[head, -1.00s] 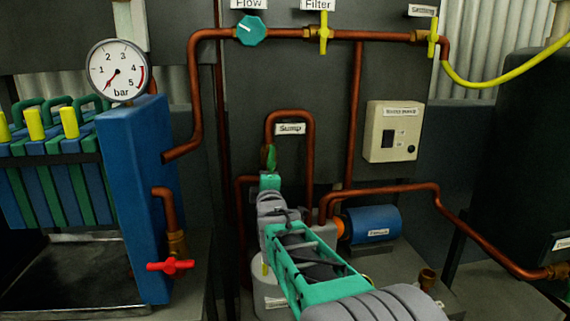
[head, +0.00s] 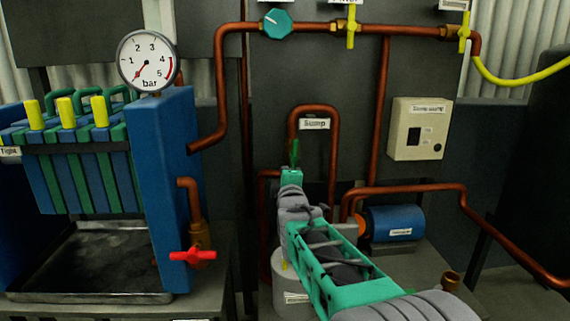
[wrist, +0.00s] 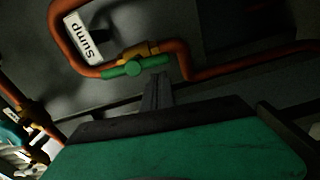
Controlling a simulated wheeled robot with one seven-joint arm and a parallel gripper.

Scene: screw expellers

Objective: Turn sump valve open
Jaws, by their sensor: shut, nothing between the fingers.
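The sump valve's green handle (head: 295,152) shows at the left leg of the looped copper pipe under the "Sump" label (head: 314,124). In the wrist view the green handle (wrist: 135,68) lies roughly along the pipe, beside a brass valve body (wrist: 140,51). My gripper (head: 293,170) is just below the handle in the head view and partly hides the valve. In the wrist view my fingers (wrist: 157,83) are together and empty, with their tips close to the right part of the handle. I cannot tell whether they touch it.
A red-handled valve (head: 193,255) and a pressure gauge (head: 148,61) are at left. Yellow-handled valves (head: 351,27) and a teal flow knob (head: 277,24) sit on the upper pipe. A blue pump (head: 391,224) and a switch box (head: 418,129) stand to the right.

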